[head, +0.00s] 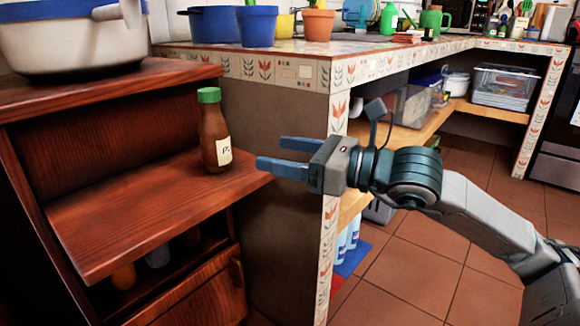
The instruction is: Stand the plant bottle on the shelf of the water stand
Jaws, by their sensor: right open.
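The plant bottle (214,132) is brown with a green cap and a white label. It stands upright on the open shelf (140,215) of the dark red wooden water stand (110,95), near the shelf's right end. My right gripper (268,153) is open and empty, to the right of the bottle. Its two blue fingers point left toward the bottle, with a visible gap between them and it. My left gripper is not in view.
A large white pot (75,45) stands on top of the stand. A tiled counter (300,68) with a blue pot (215,24) and plant pots is close behind my right gripper. Lower counter shelves hold plastic boxes (503,88).

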